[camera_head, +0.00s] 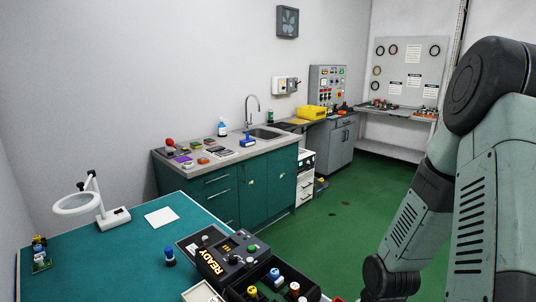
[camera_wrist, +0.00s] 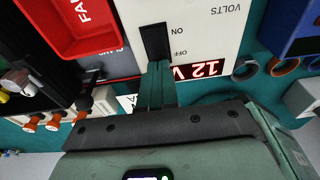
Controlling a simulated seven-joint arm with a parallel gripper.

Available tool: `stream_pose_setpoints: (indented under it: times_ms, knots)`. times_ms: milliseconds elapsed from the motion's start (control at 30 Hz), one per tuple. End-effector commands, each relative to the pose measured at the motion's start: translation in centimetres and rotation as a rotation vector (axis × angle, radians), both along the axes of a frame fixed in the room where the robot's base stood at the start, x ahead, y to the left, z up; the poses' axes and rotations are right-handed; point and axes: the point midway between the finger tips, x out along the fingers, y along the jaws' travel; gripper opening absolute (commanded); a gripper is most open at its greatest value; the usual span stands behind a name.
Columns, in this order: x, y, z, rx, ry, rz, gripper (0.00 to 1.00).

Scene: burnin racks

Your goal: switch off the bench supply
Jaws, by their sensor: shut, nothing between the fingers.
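The bench supply (camera_wrist: 205,30) shows in the wrist view as a cream panel marked VOLTS, ON and OFF, with its lettering upside down. Its red display (camera_wrist: 197,69) is lit and reads 12 V. A black switch (camera_wrist: 154,38) sits beside the ON and OFF marks. My gripper (camera_wrist: 158,66) is shut and empty, with its fingertips at the OFF end of the switch. I cannot tell whether they touch it. In the head view my arm shows at the right, but my gripper and the supply cannot be made out.
A red tray (camera_wrist: 68,45) marked FAIL lies left of the supply, and a blue bin (camera_wrist: 289,28) is at the right. Ring-like parts (camera_wrist: 283,66) sit beside the bin. In the head view a READY box (camera_head: 237,251) stands on the near green bench (camera_head: 105,257). The green floor (camera_head: 330,215) is largely clear.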

Motion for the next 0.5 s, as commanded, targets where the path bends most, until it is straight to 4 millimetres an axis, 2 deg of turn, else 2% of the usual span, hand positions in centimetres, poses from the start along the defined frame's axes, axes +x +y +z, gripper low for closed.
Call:
stream_pose_setpoints:
  times_ms: [500]
  knots:
    - [0.0, 0.0, -0.79, -0.001, 0.001, 0.0, 0.0]
